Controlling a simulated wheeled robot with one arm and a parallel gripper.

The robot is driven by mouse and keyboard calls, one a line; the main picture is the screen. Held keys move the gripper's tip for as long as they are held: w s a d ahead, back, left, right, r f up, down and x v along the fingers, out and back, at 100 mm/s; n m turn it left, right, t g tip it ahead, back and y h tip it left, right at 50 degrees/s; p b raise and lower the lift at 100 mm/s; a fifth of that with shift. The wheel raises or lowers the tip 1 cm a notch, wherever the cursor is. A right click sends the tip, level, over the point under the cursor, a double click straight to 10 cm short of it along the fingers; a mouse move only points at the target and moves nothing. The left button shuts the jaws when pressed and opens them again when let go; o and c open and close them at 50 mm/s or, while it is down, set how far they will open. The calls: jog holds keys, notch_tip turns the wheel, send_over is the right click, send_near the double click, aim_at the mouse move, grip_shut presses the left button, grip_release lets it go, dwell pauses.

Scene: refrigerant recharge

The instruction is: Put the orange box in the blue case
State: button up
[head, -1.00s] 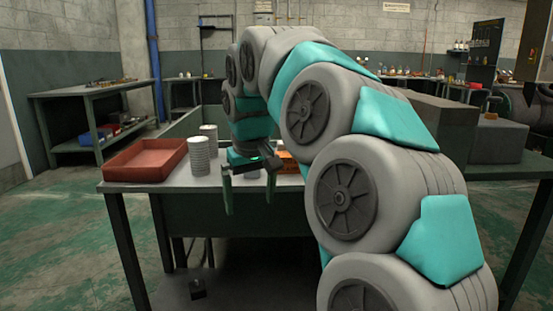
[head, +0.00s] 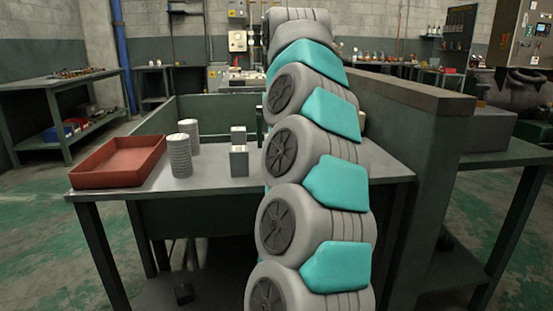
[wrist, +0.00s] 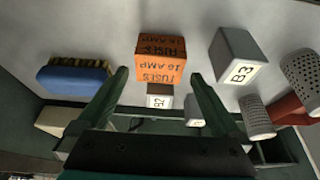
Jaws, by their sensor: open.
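The orange box (wrist: 161,62), printed "FUSES 16 AMP", stands on the grey table in the wrist view, in line with the gap between my fingers. My gripper (wrist: 158,76) is open, its two green fingers pointing toward the box. I cannot tell how far the fingertips are from it, and nothing is held. In the head view my arm hides the gripper and the orange box. I cannot make out a blue case in any view.
A blue-backed brush (wrist: 74,79) lies left of the orange box in the wrist view; a grey B3 box (wrist: 238,57) stands right. The head view shows a red tray (head: 118,182), perforated cylinders (head: 180,156) and a grey box (head: 239,162) on the table.

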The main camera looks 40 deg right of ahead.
jog(key=shift+x, duration=2.75)
jog(key=shift+s, duration=0.1)
jog(key=c, duration=1.3)
jog(key=shift+r, duration=0.1)
